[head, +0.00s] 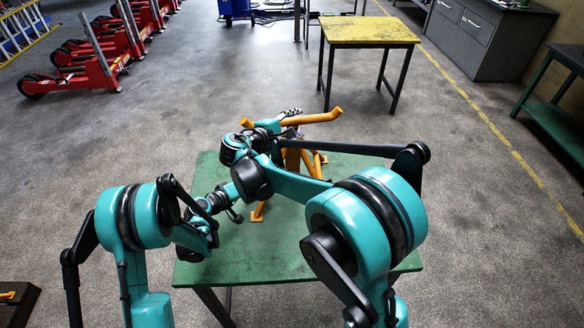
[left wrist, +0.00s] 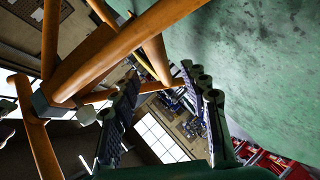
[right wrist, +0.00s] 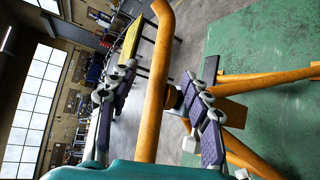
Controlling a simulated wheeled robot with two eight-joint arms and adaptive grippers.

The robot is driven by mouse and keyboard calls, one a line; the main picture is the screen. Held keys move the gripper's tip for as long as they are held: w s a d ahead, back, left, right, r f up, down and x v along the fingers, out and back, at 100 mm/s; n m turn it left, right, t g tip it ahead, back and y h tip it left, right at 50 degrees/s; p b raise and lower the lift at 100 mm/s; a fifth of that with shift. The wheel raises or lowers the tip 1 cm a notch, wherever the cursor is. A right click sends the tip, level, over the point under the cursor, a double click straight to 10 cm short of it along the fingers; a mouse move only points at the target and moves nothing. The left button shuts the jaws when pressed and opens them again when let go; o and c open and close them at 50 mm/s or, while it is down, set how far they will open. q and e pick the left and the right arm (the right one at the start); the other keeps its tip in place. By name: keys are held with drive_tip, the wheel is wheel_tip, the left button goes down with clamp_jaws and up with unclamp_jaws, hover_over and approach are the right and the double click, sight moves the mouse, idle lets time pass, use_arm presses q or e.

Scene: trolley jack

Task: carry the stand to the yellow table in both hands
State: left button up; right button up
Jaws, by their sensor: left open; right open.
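The orange stand (head: 322,117) is on the green table (head: 270,262), partly hidden by my right arm. It has a bent top bar and splayed legs. My right gripper (head: 287,116) is at the top bar. In the right wrist view that bar (right wrist: 152,105) runs between its open fingers (right wrist: 160,82); I cannot tell whether they touch it. My left gripper (head: 236,214) is low over the green table, open. In the left wrist view its fingers (left wrist: 160,85) are beside the stand's orange tubes (left wrist: 118,52), with nothing clearly between them. The yellow table (head: 366,31) stands beyond, its top bare.
Red trolley jacks (head: 103,60) stand in a row at the back left. A grey cabinet (head: 480,35) and a green bench (head: 553,112) are at the right. Open grey floor lies between the green and yellow tables.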

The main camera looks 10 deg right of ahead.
sight(305, 120)
use_arm(q)
drive_tip(key=x, duration=0.7)
use_arm(e)
drive_tip(key=x, duration=0.7)
use_arm(q)
clamp_jaws()
use_arm(e)
clamp_jaws()
use_arm(q)
drive_tip(key=shift+w+r, duration=0.1)
use_arm(e)
drive_tip(key=shift+w+r, duration=0.1)
drive_tip(key=shift+r, duration=0.05)
